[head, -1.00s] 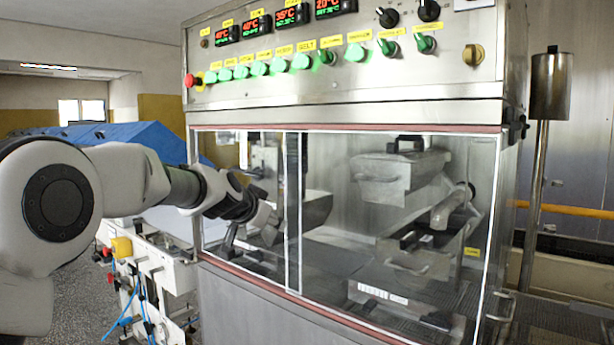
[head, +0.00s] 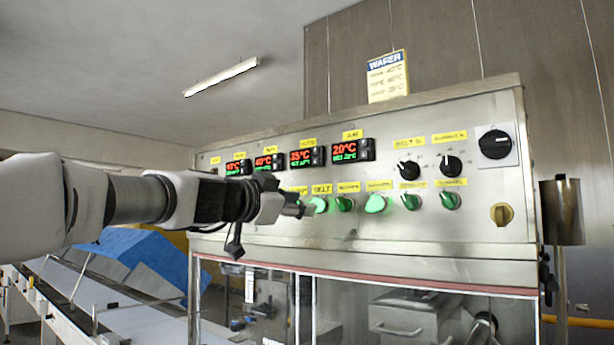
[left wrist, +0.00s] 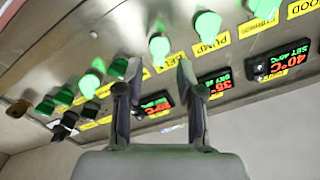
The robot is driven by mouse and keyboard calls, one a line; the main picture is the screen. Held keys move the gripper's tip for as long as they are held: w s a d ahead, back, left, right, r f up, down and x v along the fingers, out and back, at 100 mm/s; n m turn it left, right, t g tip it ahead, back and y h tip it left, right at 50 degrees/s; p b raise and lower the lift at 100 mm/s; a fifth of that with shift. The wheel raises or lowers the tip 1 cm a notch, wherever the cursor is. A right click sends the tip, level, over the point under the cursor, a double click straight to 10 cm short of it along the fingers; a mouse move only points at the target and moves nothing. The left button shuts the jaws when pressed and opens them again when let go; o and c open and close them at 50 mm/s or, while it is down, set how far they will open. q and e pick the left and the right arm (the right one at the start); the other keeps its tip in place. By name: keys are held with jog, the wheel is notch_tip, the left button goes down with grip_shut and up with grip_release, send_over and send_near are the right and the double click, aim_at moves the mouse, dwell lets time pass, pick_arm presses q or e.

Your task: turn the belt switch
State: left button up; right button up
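The belt switch (head: 320,204) is a green switch under a yellow BELT label on the steel control panel (head: 260,228). My left gripper (head: 298,208) reaches in from the left, just left of this switch in the head view, and covers the switches further left. In the left wrist view the two fingers of my left gripper (left wrist: 159,74) stand apart with nothing between them. They point at the upside-down row of green switches. One green switch (left wrist: 159,48) shows just beyond the gap. My right gripper is not in view.
Red-and-green temperature displays (head: 306,157) sit above the switch row. Black knobs (head: 408,168) and a brass knob (head: 502,214) are to the right. Glass doors (head: 390,310) lie below the panel. A metal cylinder (head: 561,211) stands at the right.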

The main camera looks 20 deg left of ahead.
pick_arm(q)
jog(key=x, duration=0.1)
jog(key=p+x, duration=0.1)
jog(key=x, duration=0.1)
jog(key=shift+w+d+f, duration=0.1)
jog(key=shift+w+f, duration=0.15)
jog(key=shift+w, duration=0.1)
jog(key=shift+s+r, duration=0.1)
jog(key=shift+s, duration=0.05)
grip_shut()
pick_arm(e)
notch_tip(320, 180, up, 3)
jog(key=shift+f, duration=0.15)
